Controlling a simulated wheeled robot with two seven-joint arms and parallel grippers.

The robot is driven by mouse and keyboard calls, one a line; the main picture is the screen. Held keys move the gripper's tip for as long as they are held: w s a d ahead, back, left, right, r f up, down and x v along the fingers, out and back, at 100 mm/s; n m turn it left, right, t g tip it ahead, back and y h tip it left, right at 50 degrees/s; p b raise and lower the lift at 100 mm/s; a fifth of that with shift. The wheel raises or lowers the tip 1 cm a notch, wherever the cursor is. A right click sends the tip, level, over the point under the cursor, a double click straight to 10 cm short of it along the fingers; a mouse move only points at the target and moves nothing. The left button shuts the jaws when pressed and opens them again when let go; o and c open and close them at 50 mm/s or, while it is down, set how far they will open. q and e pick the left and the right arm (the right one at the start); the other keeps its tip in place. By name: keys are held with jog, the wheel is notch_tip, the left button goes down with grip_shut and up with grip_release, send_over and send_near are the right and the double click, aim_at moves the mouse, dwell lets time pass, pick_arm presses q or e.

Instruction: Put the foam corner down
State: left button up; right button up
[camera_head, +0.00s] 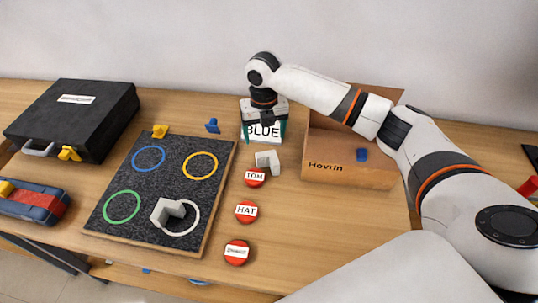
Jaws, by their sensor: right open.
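A pale grey foam corner (267,161) stands on the table just below the card marked BLUE (262,132). Another grey corner piece (170,211) rests on the dark mesh pad (165,175), overlapping the left part of its white ring (196,217). My right gripper (263,135) is open, its teal fingers pointing down on either side of the BLUE card. It sits behind the nearer-to-card foam corner and holds no foam corner. I cannot tell whether the fingers touch the card. My left gripper is not in view.
Red buttons (246,212) stand in a column right of the pad. A cardboard box (350,170) is at the right, under my arm. A black case (75,118) and a blue-red tool box (35,203) are at the left. The table's front right is partly hidden by my body.

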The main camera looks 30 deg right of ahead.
aim_at(266, 154)
notch_tip(266, 154, down, 4)
jog(key=shift+s+r, duration=0.1)
jog(key=shift+r, duration=0.15)
jog(key=shift+f+p, duration=0.45)
jog(key=shift+f, duration=0.15)
notch_tip(266, 154, down, 4)
jog(key=shift+s+d+r+p, duration=0.1)
jog(key=shift+r+p, duration=0.1)
jog(key=shift+p, duration=0.3)
jog(key=shift+f, duration=0.35)
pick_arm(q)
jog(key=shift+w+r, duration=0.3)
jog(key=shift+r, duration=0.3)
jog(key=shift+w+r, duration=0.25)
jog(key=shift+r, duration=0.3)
pick_arm(e)
jog(key=shift+c, duration=0.3)
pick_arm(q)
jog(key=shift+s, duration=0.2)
pick_arm(e)
jog(key=c, duration=1.1)
